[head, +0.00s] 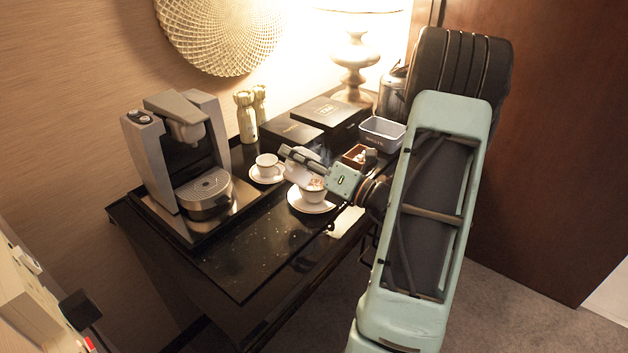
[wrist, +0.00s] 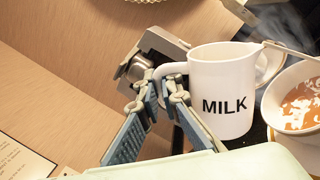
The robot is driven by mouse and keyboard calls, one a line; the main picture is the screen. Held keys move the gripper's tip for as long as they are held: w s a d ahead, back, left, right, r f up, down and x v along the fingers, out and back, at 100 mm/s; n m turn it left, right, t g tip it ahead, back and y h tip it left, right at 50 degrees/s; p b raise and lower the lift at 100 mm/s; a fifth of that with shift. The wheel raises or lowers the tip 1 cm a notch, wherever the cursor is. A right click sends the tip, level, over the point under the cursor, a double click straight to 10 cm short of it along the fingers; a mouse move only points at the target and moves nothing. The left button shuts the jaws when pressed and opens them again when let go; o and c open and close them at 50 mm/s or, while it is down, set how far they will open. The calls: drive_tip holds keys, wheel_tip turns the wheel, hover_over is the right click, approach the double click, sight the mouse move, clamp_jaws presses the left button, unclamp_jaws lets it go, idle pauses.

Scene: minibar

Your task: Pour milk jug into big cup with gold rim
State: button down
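The white milk jug (wrist: 220,95), lettered MILK, hangs in my gripper (wrist: 160,85). The gripper's two fingers are closed around the jug's handle (wrist: 165,75). In the wrist view the jug stands straight while the room slants, so it looks tilted toward the big cup. The big cup (wrist: 275,98) is just right of the jug and holds orange-brown liquid with white patches. Its rim is partly cut off by the frame. In the head view my gripper (head: 305,160) is over the table, beside the big cup (head: 314,197) on its saucer (head: 306,207); it partly hides the jug.
A smaller cup (head: 268,166) on a saucer stands left of the jug. A coffee machine (head: 185,150) fills the left table end. Dark boxes (head: 325,115), a grey bin (head: 382,134) and a lamp (head: 355,62) stand behind.

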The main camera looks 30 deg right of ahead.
drive_tip(key=shift+a+n+b, duration=0.25)
drive_tip(key=shift+n+b, duration=0.05)
drive_tip(key=shift+n, duration=0.3)
drive_tip(key=a+f+n+b, duration=0.2)
drive_tip(key=f+n+b, duration=0.1)
drive_tip(key=b, duration=0.1)
drive_tip(key=s+a+f+n+g+b, duration=0.1)
drive_tip(key=a+f+n+b, duration=0.1)
drive_tip(key=f+n+b, duration=0.1)
drive_tip(key=s+a+f+n+g+b, duration=0.1)
drive_tip(key=a+f+n+b, duration=0.2)
drive_tip(key=b, duration=0.2)
drive_tip(key=shift+s+a+f, duration=0.1)
drive_tip(key=shift+s+f, duration=0.05)
drive_tip(key=shift+f, duration=0.2)
